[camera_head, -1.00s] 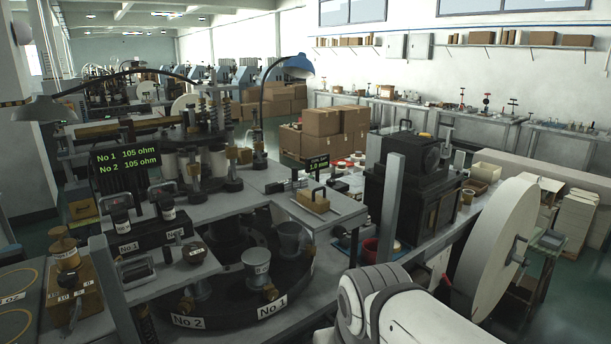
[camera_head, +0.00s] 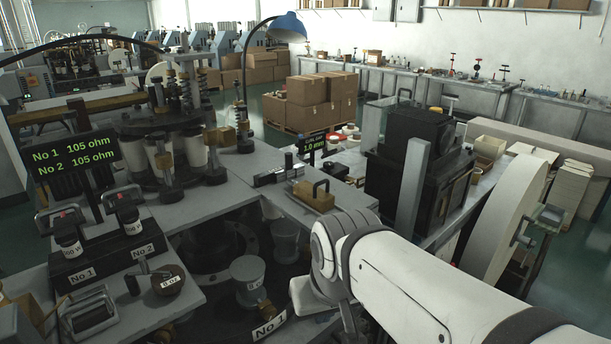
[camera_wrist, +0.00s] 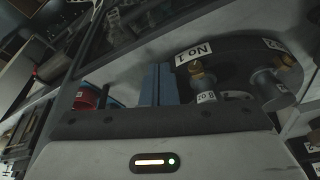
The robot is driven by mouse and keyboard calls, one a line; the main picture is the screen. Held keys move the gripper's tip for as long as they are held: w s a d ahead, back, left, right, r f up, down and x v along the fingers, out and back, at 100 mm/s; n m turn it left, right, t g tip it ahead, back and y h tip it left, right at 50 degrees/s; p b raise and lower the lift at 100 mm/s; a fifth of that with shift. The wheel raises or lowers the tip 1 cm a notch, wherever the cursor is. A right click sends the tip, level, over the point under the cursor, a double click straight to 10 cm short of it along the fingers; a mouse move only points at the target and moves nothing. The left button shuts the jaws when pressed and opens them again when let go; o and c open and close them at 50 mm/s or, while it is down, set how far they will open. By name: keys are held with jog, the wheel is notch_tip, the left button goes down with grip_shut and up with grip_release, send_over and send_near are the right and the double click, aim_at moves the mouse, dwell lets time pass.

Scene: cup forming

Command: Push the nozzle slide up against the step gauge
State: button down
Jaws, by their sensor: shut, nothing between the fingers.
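A dark slide on a short rail (camera_head: 278,177), which looks like the nozzle slide, sits on the grey table left of a brass-coloured block with a black handle (camera_head: 313,196). That block may be the step gauge. A gap shows between them, too small to judge exactly. A small display (camera_head: 313,144) behind them reads 1.0 mm. My white arm reaches in from the lower right, in front of the block, and my fingers cannot be made out in the head view. In the wrist view my gripper (camera_wrist: 155,85) has its blue-grey fingers together, with nothing between them.
A dark turntable marked No 1 (camera_head: 252,325) with metal cups lies below the table edge, and it also shows in the wrist view (camera_wrist: 235,55). A grey upright post (camera_head: 412,190) and a black machine (camera_head: 425,150) stand right of the block. A blue lamp (camera_head: 287,28) arches behind.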

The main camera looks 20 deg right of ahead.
jog(key=w+d+r+m+t+h+b, duration=0.1)
jog(key=w+d+r+m+b, duration=0.15)
jog(key=w+r+m, duration=0.35)
jog(key=w+d+r+m+t+b, duration=0.1)
jog(key=w+d+r+m+b, duration=0.1)
jog(key=w+d+r, duration=0.35)
jog(key=w+d+r+m+t+h+b, duration=0.1)
jog(key=w+d+r+m+b, duration=0.2)
jog(key=r, duration=0.5)
jog(key=shift+m, duration=0.4)
jog(key=w+f+p, duration=0.1)
jog(key=w+f, duration=0.1)
jog(key=w+f+p, duration=0.1)
jog(key=w+f, duration=0.2)
jog(key=w+a+f+p, duration=0.1)
jog(key=w+f, duration=0.2)
jog(key=shift+w+a+f, duration=0.1)
jog(key=shift+f, duration=0.1)
jog(key=shift+w+a+f, duration=0.15)
jog(key=shift+w+a, duration=0.05)
jog(key=shift+w, duration=0.25)
